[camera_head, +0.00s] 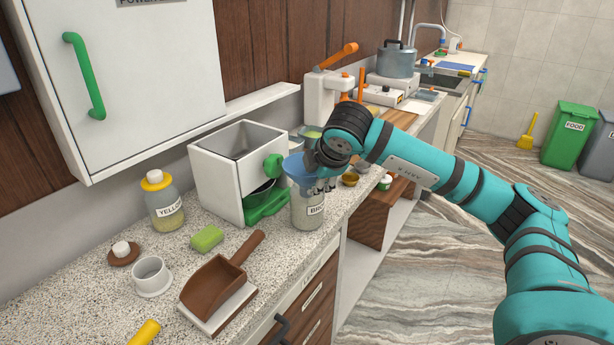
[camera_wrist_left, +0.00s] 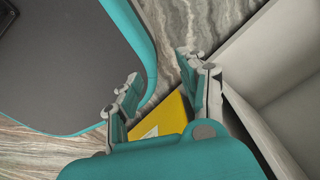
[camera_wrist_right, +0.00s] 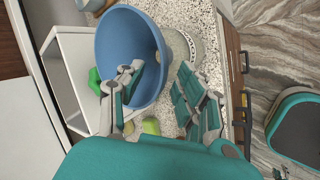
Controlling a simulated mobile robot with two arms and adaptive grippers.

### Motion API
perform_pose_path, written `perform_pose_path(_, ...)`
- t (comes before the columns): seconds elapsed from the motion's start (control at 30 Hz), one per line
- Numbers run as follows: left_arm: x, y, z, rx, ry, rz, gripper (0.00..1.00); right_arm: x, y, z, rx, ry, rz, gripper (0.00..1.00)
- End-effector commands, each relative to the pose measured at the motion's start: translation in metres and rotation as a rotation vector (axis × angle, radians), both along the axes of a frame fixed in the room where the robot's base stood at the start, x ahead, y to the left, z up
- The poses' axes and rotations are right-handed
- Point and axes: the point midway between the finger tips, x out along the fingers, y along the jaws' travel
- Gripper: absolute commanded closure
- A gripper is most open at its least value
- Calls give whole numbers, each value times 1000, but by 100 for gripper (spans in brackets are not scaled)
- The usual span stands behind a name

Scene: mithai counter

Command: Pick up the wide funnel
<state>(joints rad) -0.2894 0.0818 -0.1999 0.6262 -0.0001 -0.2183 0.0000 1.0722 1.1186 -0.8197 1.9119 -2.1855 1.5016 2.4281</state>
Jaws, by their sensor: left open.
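The wide funnel (camera_head: 299,170) is blue and sits upright in the mouth of a clear jar (camera_head: 308,212) with a white label, at the counter's front edge. In the right wrist view the funnel (camera_wrist_right: 118,42) opens toward the camera. My right gripper (camera_wrist_right: 160,90) is open at its rim, with one finger over the inside of the bowl and the other outside. In the head view this gripper (camera_head: 322,178) is beside the funnel's right side, its fingertips partly hidden. My left gripper (camera_wrist_left: 165,98) is open and empty, away from the funnel; it is not seen in the head view.
A white box-like machine (camera_head: 213,185) with a green knob and tray stands just left of the funnel. A yellow-lidded jar (camera_head: 166,207), green sponge (camera_head: 207,238), white cup (camera_head: 152,277) and brown scoop (camera_head: 214,286) occupy the near counter.

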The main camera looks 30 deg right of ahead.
Motion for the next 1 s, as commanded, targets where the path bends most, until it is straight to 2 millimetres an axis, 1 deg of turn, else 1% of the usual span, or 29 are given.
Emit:
perform_pose_path(0.03,-6,0,4,0,8,0,58,4,-1,-4,1,2,-1,64)
perform_pose_path(0.1,-12,0,5,1,17,0,58,8,-2,-10,1,1,-1,64)
perform_pose_path(0.2,-19,0,4,1,28,-1,58,11,-2,-14,1,-1,0,64)
perform_pose_path(0.37,-20,-1,3,1,31,0,58,11,-2,-15,1,-1,1,64)
perform_pose_path(0.4,-20,-1,3,1,31,0,58,11,-2,-15,1,-1,1,66)
perform_pose_path(0.43,-20,-1,3,0,30,0,58,11,-2,-15,1,-1,1,70)
perform_pose_path(0.67,-13,-1,4,-1,20,0,58,11,-2,-14,1,-1,1,100)
perform_pose_path(0.8,-9,-2,4,-2,14,0,58,11,-2,-14,1,-1,1,100)
perform_pose_path(1.0,-9,-2,4,-1,14,0,58,11,-2,-14,1,-2,0,100)
